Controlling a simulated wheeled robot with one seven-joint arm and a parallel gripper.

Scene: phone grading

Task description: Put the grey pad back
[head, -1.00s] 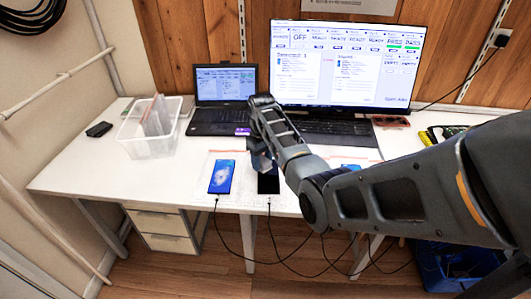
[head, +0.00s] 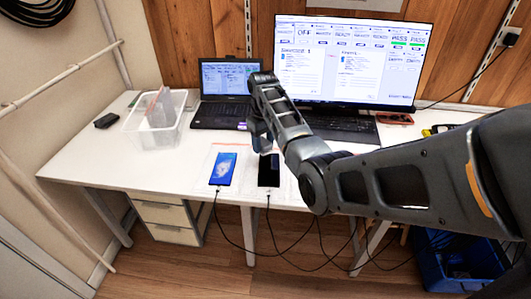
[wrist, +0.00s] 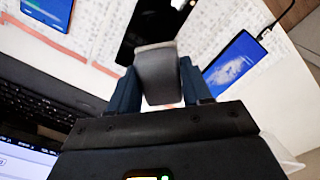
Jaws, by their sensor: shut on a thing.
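My gripper (wrist: 158,92) is shut on the grey pad (wrist: 157,70), which sits between its dark fingers in the wrist view. In the head view my gripper (head: 261,143) hangs over the desk, just behind the far end of a dark-screened phone (head: 268,173). The pad overlaps the near edge of that phone (wrist: 150,22) in the wrist view; I cannot tell whether they touch. The pad is mostly hidden by my gripper in the head view.
A lit blue phone (head: 223,168) lies left of the dark one, both cabled. A laptop (head: 228,115), a large monitor (head: 345,60) and a keyboard (head: 345,128) stand behind. A clear bin (head: 150,133) is at left. The white desk (head: 85,160) is bare at front left.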

